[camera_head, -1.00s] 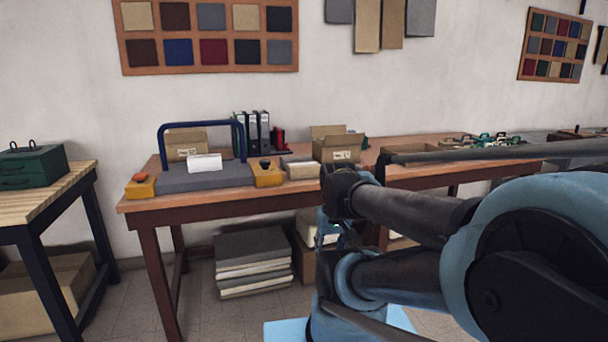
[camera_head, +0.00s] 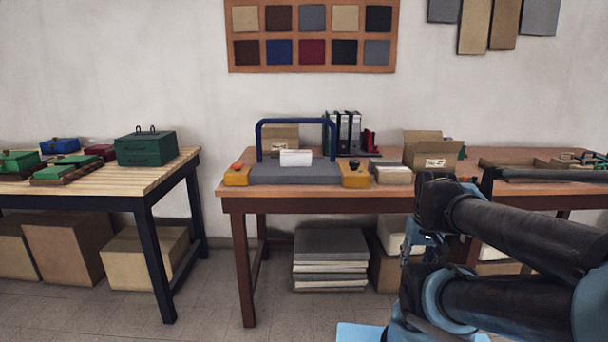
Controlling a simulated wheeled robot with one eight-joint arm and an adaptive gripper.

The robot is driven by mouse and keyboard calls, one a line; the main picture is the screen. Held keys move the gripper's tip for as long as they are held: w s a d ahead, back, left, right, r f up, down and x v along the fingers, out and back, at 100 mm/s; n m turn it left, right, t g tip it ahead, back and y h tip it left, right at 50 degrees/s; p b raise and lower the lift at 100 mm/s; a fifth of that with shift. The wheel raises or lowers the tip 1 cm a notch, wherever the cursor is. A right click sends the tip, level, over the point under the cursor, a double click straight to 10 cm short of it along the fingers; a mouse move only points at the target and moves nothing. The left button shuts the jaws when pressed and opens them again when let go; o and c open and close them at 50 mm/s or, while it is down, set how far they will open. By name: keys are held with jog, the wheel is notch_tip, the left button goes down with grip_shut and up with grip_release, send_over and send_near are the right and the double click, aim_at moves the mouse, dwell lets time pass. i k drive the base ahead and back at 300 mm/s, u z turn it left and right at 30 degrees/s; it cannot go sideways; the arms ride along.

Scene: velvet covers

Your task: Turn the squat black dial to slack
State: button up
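The small black dial (camera_head: 354,163) sits on the yellow block at the right end of a grey-bedded machine (camera_head: 296,175) on the brown table. The dial is too small to read any marking or setting. A blue bar frame (camera_head: 296,122) arches over the machine, and a white card (camera_head: 296,158) stands on its bed. An orange knob (camera_head: 237,165) sits on the left yellow block. My gripper (camera_head: 425,240) is partly visible in front of the table, low and right of the machine, apart from the dial. Its fingers are too unclear to tell their opening.
Beside the right yellow block lies a small cream box (camera_head: 393,174). An open cardboard box (camera_head: 432,150) and black binders (camera_head: 343,133) stand behind. A pale wooden table (camera_head: 120,188) with a green toolbox (camera_head: 146,149) is at left. Floor between the tables is clear.

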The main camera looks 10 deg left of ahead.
aim_at(353, 165)
jog(key=u, duration=0.7)
jog(key=i, duration=0.5)
jog(key=z, duration=0.95)
